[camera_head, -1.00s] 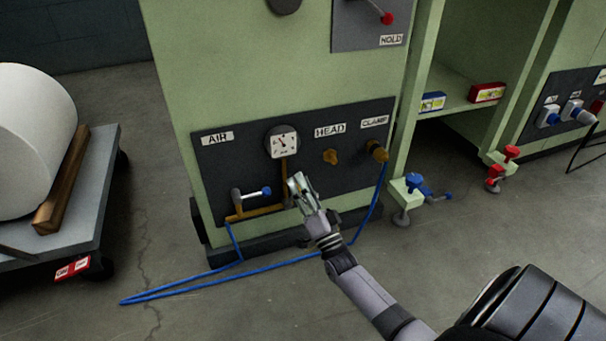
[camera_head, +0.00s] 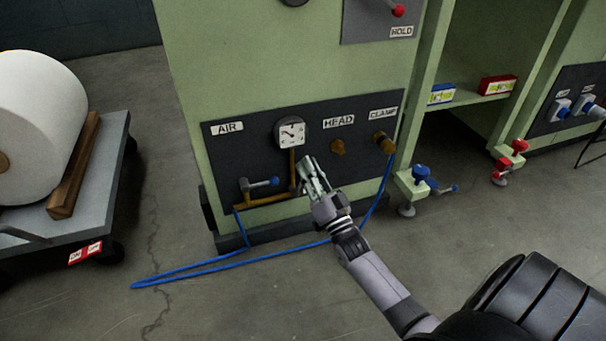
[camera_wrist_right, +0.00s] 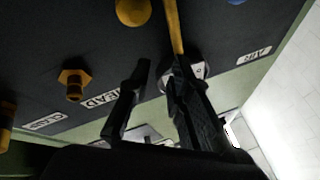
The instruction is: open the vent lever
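No label reading VENT shows, so I cannot tell for sure which part is the vent lever. My right gripper (camera_head: 310,165) is in front of the panel, right of the pipe. Its two fingers are apart and empty in the wrist view (camera_wrist_right: 161,72). My left gripper is not in view.
A gauge (camera_head: 291,133) and brass fittings at HEAD (camera_head: 338,148) and CLAMP (camera_head: 385,143) are close by on the panel. A blue hose (camera_head: 190,275) loops over the floor. A cart (camera_head: 103,165) with a large white roll (camera_head: 35,125) stands at the left.

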